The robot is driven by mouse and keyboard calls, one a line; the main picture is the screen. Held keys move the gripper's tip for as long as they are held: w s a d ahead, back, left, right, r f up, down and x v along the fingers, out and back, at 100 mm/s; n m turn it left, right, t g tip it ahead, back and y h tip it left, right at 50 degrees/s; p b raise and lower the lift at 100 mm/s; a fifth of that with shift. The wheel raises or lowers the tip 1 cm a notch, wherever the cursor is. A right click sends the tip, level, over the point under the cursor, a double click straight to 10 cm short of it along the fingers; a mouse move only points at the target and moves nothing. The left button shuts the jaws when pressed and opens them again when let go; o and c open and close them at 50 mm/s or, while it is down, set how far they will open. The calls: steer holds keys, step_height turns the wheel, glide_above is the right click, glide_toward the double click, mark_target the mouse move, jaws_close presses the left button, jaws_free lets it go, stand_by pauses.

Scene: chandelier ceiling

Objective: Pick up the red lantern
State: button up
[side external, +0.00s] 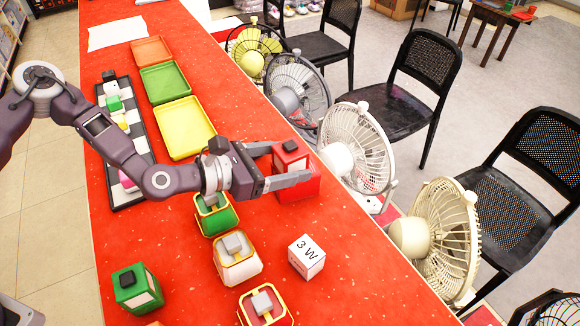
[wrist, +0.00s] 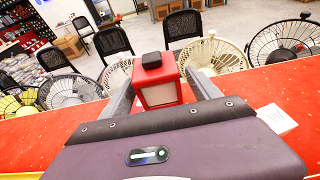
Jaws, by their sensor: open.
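The red lantern (side external: 290,158) has a black knob on top and stands at the right side of the red table. In the wrist view, the red lantern (wrist: 157,82) shows a pale front panel and sits between the two fingers. My gripper (side external: 300,162) is open, low over the table, with one finger on each side of the lantern. The near finger crosses in front of the lantern and hides part of it. I cannot tell whether either finger touches it.
Near the gripper are a green lantern (side external: 215,217), a white lantern (side external: 237,268), another red lantern (side external: 250,314) and a "3 W" block (side external: 307,257). A yellow tray (side external: 183,128) lies behind. Several fans, including a white one (side external: 357,150), line the right edge.

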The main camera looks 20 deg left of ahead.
steer(key=x, duration=0.4)
jaws_close()
steer(key=shift+w, duration=0.1)
steer(key=shift+r, duration=0.1)
steer(key=w+r, duration=0.3)
steer(key=r, duration=0.7)
steer(key=f, duration=0.6)
steer(key=w+f, duration=0.1)
steer(key=f, duration=0.3)
